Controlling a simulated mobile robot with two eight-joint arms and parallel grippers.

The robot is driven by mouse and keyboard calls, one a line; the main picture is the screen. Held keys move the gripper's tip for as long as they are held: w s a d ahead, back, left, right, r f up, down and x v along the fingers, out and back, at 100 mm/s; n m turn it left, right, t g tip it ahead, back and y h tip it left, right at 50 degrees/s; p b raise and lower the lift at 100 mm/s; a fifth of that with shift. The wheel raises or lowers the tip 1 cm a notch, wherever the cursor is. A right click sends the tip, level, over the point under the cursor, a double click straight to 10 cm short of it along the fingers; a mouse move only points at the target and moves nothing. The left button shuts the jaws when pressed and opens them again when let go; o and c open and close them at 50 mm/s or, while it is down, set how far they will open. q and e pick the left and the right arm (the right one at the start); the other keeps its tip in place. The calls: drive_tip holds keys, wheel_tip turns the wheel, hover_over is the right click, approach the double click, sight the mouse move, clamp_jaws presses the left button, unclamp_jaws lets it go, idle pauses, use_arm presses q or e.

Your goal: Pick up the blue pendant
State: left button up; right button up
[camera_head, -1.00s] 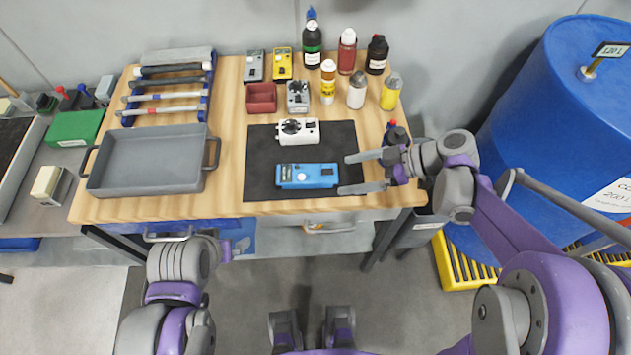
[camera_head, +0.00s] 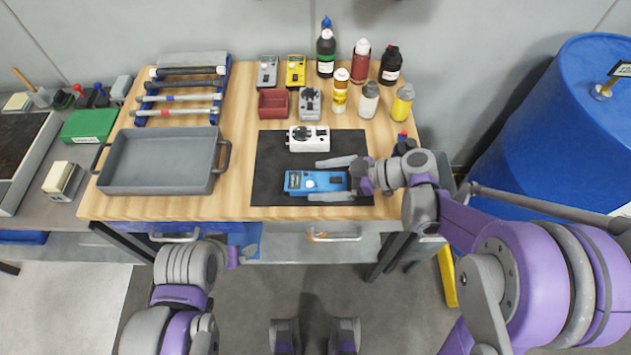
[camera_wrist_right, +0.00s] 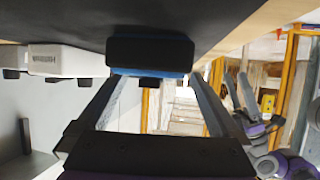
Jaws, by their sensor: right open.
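The blue pendant (camera_head: 298,183), a flat box with a small display and a white knob, lies on the black mat (camera_head: 272,150). In the right wrist view the pendant (camera_wrist_right: 150,73) shows end-on as a dark end with a blue strip, ahead between the fingers. My right gripper (camera_head: 334,180) is open, with one finger on the far side and one on the near side of the pendant's right end. I cannot tell whether the fingers touch it. My left gripper (camera_head: 240,252) is below the table's front edge, mostly hidden by its own arm.
A white device (camera_head: 308,145) with a black dial lies just behind the pendant. A grey tray (camera_head: 160,187) stands at the left. Several bottles (camera_head: 341,92) and small meters line the back. A blue drum (camera_head: 590,140) stands right of the table.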

drive_tip(key=shift+a+f, duration=0.2)
drive_tip(key=shift+a, duration=0.1)
clamp_jaws()
idle(0.4)
